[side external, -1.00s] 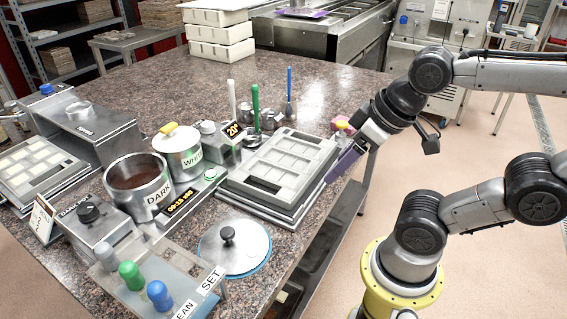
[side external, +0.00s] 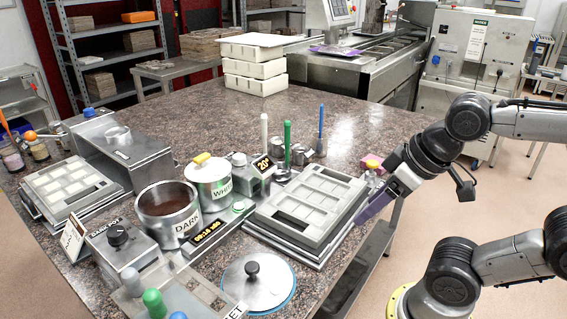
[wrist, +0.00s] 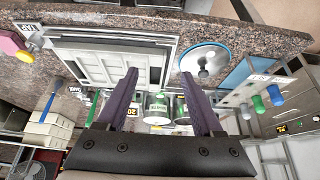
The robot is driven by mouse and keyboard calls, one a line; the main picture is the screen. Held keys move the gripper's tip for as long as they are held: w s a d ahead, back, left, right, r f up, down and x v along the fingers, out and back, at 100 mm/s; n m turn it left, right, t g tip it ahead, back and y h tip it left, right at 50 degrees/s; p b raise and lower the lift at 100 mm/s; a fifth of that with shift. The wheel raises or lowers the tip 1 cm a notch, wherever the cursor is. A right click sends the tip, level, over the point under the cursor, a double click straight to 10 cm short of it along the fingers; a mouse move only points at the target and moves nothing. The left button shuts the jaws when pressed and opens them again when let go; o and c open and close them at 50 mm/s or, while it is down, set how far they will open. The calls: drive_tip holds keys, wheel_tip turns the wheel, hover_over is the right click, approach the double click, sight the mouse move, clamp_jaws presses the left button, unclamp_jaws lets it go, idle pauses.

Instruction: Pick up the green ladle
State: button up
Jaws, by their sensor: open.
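The green ladle (side external: 287,142) stands upright behind the mould tray, its handle up and its bowl end down among small metal pots. It stands between a white-handled ladle (side external: 264,130) and a blue-handled ladle (side external: 321,125). In the wrist view the green handle (wrist: 93,107) shows left of my fingers, partly hidden. My gripper (side external: 372,208) has purple fingers and hangs at the right edge of the mould tray, well apart from the green ladle. In the wrist view my gripper (wrist: 160,72) is open with nothing between its fingers.
The grey mould tray (side external: 316,193) lies between my gripper and the ladles. Left of it stand the DARK pot (side external: 182,225), the WHITE pot (side external: 211,190) and a timer display (side external: 206,235). White stacked trays (side external: 256,85) stand at the back.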

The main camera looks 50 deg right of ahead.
drive_tip(key=shift+c, duration=0.4)
drive_tip(key=shift+w, duration=0.1)
